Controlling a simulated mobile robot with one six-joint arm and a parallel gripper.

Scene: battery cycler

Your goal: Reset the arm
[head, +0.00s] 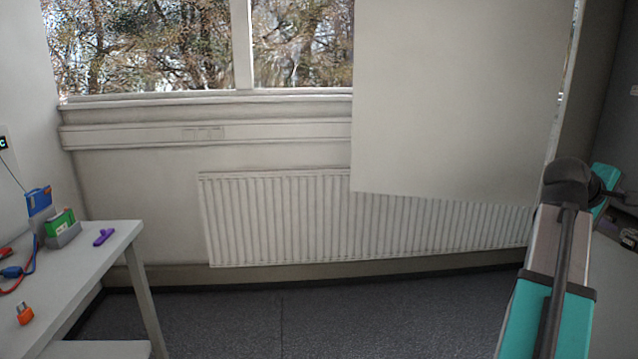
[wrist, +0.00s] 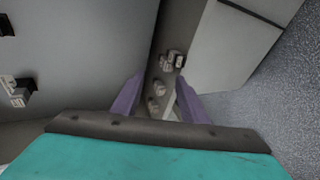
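My arm (head: 555,275) rises at the right of the head view, with teal and grey links and a dark joint at the top. It bends away to the right there, and I cannot make out the gripper in that view. In the wrist view my gripper (wrist: 158,97) shows two purple fingers standing apart, with a teal and dark body below them. The gripper is open, and nothing is seen held between the fingers. Beyond the gap lies a grey strip of surface with several small light-coloured fittings (wrist: 172,60).
A white table (head: 100,245) at left holds a green block (head: 60,222) in a grey holder, a blue device (head: 39,200), a purple piece (head: 104,237), an orange piece (head: 24,314) and cables. A radiator (head: 300,220) lines the wall. The middle floor (head: 330,310) is clear.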

